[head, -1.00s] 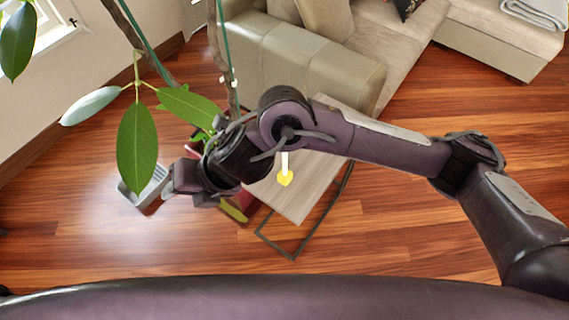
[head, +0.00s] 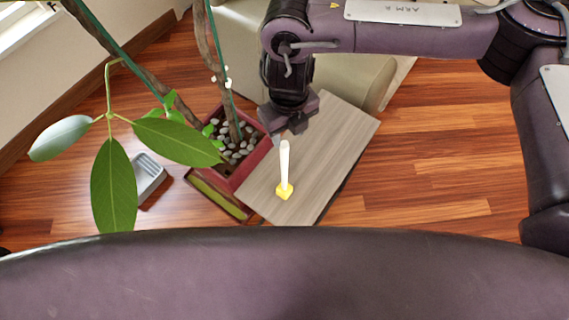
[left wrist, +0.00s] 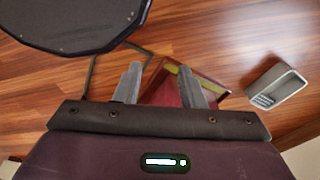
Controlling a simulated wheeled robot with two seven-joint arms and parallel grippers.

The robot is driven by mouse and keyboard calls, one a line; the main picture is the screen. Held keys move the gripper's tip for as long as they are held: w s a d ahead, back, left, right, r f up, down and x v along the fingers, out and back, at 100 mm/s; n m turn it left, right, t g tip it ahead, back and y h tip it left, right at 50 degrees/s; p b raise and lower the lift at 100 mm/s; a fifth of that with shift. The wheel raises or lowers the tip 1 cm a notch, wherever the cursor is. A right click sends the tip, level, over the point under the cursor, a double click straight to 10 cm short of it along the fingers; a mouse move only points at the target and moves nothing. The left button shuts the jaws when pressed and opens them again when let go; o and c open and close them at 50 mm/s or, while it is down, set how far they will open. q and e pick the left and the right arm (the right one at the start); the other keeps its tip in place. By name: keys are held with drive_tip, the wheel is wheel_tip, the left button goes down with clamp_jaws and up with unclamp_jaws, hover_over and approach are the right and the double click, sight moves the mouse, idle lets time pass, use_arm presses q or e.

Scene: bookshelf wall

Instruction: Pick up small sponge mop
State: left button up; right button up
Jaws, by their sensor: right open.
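The small sponge mop (head: 285,168) has a white handle and a yellow sponge head. It stands upright, head down, on the grey wooden side table (head: 335,135). My right gripper (head: 288,130) is open and points down by the top of the handle in the head view. I cannot tell whether it touches the handle. My left gripper (left wrist: 160,85) shows only in the left wrist view. Its fingers are apart, with nothing between them. The mop is not visible in that view.
A red planter (head: 235,160) with stones and a tall plant stands against the table's left side. Its leaves (head: 113,185) hang in front at the left. A sofa (head: 350,75) is behind; floor at right is clear.

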sight(286, 148)
drive_tip(key=f+p, duration=0.1)
drive_tip(key=s+f, duration=0.1)
drive_tip(key=f+p, duration=0.1)
drive_tip(key=shift+s+a+p, duration=0.25)
drive_tip(key=shift+s+p, duration=0.1)
drive_tip(key=f, duration=0.1)
drive_tip(key=f+p, duration=0.1)
drive_tip(key=f, duration=0.1)
drive_tip(key=shift+w+a, duration=0.1)
drive_tip(key=shift+w, duration=0.2)
drive_tip(key=shift+w+f, duration=0.1)
drive_tip(key=shift+f, duration=0.3)
use_arm(q)
drive_tip(key=s+r, duration=0.3)
drive_tip(key=s, duration=0.2)
drive_tip(key=shift+s+r+g, duration=0.2)
drive_tip(key=shift+r+g, duration=0.1)
use_arm(e)
drive_tip(key=shift+r, duration=0.1)
clamp_jaws()
